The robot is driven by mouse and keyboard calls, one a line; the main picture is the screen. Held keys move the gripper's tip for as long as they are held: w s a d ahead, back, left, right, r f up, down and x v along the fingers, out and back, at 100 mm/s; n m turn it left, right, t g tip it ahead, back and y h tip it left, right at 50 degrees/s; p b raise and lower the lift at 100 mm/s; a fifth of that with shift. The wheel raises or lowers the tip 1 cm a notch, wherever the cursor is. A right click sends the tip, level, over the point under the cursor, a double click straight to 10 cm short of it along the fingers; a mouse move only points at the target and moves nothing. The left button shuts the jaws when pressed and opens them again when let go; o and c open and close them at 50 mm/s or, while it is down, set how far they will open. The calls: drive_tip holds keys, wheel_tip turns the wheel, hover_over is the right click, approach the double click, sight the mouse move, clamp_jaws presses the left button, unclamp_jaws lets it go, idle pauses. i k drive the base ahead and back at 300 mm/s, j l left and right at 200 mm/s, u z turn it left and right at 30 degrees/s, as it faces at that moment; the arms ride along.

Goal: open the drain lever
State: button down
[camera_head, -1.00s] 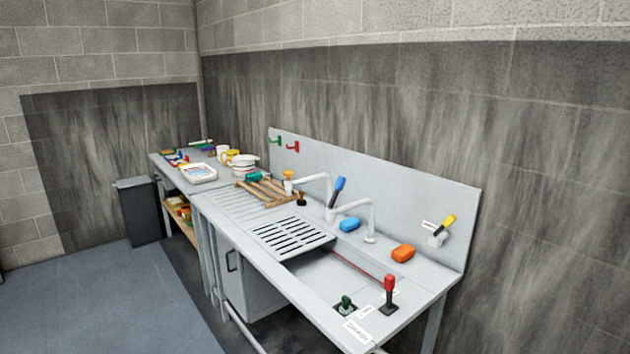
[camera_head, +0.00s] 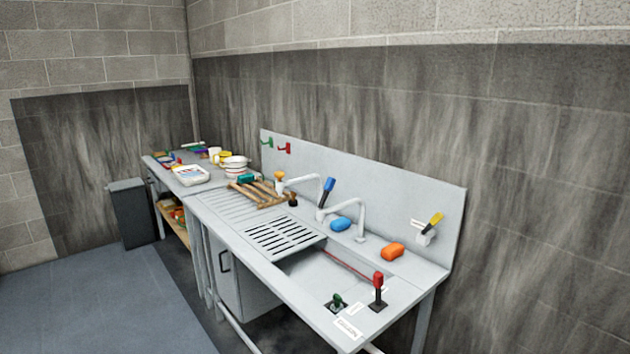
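A lever with a red grip (camera_head: 378,280) stands upright on a dark base at the near right end of the sink counter (camera_head: 400,296). A small green-handled control (camera_head: 337,300) sits on a dark square plate to its left. White labels (camera_head: 347,328) lie beside them, with text too small to read. I cannot tell which of the two is the drain lever. The sink basin (camera_head: 318,272) lies just behind them, partly covered by a slotted grate (camera_head: 283,236). My gripper is not in view.
Two taps (camera_head: 361,222) rise behind the basin. A blue sponge (camera_head: 341,223) and an orange one (camera_head: 392,251) lie near the back panel (camera_head: 390,190). A grey bin (camera_head: 133,210) stands on the floor; the floor at left is clear.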

sight(378, 280)
drive_tip(key=k+j, duration=0.1)
drive_tip(key=j, duration=0.35)
drive_tip(key=i+j, duration=0.15)
drive_tip(key=i, duration=0.25)
drive_tip(key=i+z, duration=0.15)
drive_tip(key=i, duration=0.7)
